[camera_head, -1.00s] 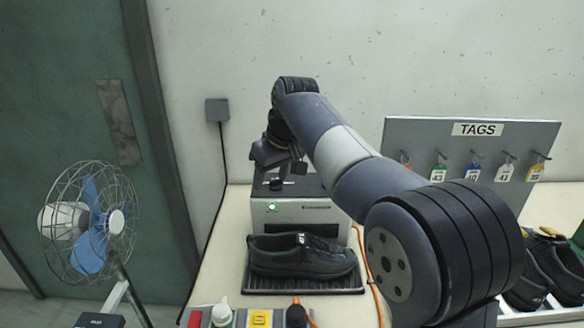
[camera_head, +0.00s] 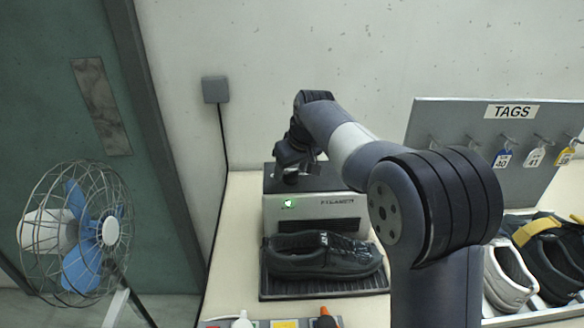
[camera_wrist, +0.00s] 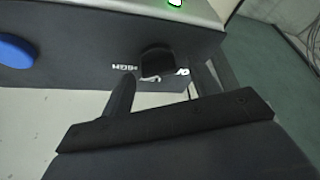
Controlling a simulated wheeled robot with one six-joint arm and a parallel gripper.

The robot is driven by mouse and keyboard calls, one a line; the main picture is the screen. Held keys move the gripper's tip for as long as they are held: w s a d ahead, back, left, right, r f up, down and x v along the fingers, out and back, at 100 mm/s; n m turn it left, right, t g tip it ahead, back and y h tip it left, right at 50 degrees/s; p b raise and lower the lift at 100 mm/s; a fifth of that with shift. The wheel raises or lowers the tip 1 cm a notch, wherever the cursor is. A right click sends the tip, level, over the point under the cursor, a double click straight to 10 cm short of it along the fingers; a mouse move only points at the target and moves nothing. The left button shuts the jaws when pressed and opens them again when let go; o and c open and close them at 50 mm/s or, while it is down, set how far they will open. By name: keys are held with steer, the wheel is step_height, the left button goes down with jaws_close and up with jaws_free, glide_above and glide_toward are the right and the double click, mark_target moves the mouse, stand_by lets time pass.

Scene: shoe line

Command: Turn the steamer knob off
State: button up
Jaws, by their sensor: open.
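The steamer (camera_head: 318,213) is a grey box with a dark top and a lit green light (camera_head: 288,203) on its front. Its black knob (camera_wrist: 157,62) shows in the wrist view on the dark top, beside white lettering that includes "HIGH". My gripper (camera_wrist: 160,80) is open and close around the knob, with a finger to its left and a finger to its right; whether they touch it I cannot tell. In the head view my gripper (camera_head: 292,170) is low over the steamer's top left and hides the knob.
A black shoe (camera_head: 320,262) lies on a dark tray (camera_head: 325,290) before the steamer. The tag board (camera_head: 470,120) and more shoes (camera_head: 555,260) stand right. A fan (camera_head: 75,235) stands left. A blue round thing (camera_wrist: 15,50) shows in the wrist view.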

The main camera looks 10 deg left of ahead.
steer(key=c, duration=1)
